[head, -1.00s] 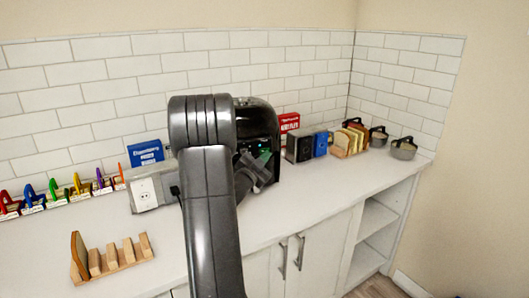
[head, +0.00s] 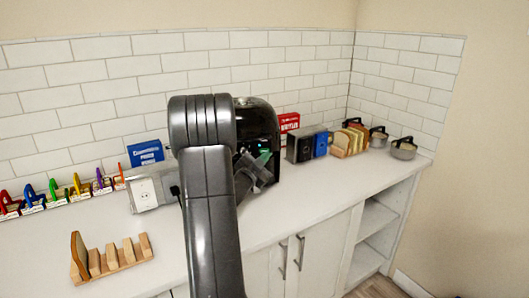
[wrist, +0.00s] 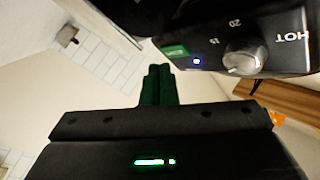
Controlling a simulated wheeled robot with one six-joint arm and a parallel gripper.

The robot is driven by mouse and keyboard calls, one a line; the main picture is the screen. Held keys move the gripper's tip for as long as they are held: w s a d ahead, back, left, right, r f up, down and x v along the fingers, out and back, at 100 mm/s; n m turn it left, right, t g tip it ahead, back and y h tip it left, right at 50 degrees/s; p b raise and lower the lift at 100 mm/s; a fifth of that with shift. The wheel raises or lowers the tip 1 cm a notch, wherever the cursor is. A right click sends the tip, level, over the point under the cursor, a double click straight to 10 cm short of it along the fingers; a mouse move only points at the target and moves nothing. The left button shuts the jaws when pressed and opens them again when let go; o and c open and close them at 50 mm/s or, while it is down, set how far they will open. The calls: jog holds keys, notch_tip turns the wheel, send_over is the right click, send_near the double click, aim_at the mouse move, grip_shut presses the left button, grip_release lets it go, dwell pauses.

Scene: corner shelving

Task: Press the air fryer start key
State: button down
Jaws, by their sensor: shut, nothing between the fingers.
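The black air fryer (head: 262,116) stands on the counter against the tiled wall, partly hidden behind my arm. In the wrist view its front panel (wrist: 290,58) is at the top right, with a silver knob (wrist: 244,57), the numbers 15 and 20, the word HOT and a small lit blue light (wrist: 196,61). A green key (wrist: 175,49) is at the panel's left end. My gripper (wrist: 159,70) is shut and empty, its fingertips just below the green key in the picture. I cannot tell whether they touch it. In the head view my gripper (head: 262,165) is at the fryer's front.
A wall socket box (head: 148,192) with a black plug is left of the fryer. A black box (head: 300,148), a blue box (head: 321,145), a bread rack (head: 347,141) and pots (head: 403,148) stand right. A wooden rack (head: 120,258) is at front left.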

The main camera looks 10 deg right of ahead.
jog(key=shift+w, duration=0.15)
jog(key=shift+w, duration=0.3)
dwell(0.3)
jog(key=shift+w+b, duration=0.3)
jog(key=shift+b, duration=0.05)
dwell(0.5)
jog(key=shift+s, duration=0.1)
jog(key=shift+s+b, duration=0.5)
jog(key=shift+s, duration=0.15)
jog(key=s+b, duration=0.2)
jog(key=s, duration=0.3)
jog(key=shift+d, duration=0.2)
